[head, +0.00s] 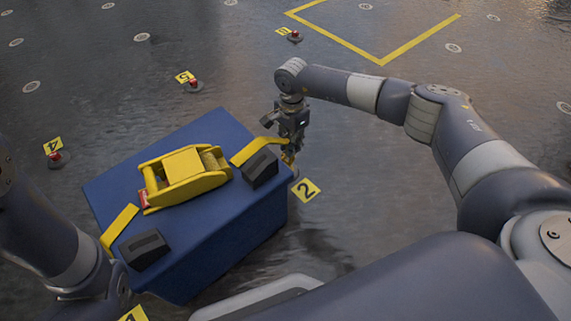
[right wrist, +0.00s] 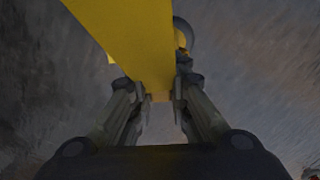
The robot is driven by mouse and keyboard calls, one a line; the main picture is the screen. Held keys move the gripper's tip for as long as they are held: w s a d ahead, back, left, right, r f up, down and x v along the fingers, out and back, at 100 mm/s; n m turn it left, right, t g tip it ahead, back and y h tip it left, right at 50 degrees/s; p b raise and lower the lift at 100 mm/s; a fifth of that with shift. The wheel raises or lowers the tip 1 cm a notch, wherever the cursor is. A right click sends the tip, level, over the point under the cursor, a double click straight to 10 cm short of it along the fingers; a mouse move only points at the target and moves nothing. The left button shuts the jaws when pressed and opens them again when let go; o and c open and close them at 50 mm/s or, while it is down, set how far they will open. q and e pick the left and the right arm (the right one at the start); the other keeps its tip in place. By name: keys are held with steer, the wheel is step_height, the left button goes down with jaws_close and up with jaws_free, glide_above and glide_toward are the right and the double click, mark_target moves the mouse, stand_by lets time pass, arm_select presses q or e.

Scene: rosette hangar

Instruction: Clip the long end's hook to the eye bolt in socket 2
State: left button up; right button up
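A yellow ratchet (head: 185,175) lies on the blue crate (head: 120,170). A yellow strap (head: 258,148) runs from it over a black corner piece (head: 261,168) at the crate's right edge. My right gripper (head: 289,155) is at that edge, beside the number 2 tag (head: 306,190). In the right wrist view the strap (right wrist: 130,40) runs down to my right gripper (right wrist: 163,95), whose fingertips are close together around its yellow end. The hook there is mostly hidden. The eye bolt in socket 2 cannot be made out clearly. My left arm shows at the left; its gripper does not.
A second strap part (head: 119,226) leads to another black corner piece (head: 145,249) at the crate's front left. Red-topped floor fittings stand by tag 4 (head: 53,145), tag 5 (head: 184,77) and a farther tag (head: 283,31). The floor beyond the crate is mostly clear.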

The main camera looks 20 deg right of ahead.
steer(key=o, duration=0.6)
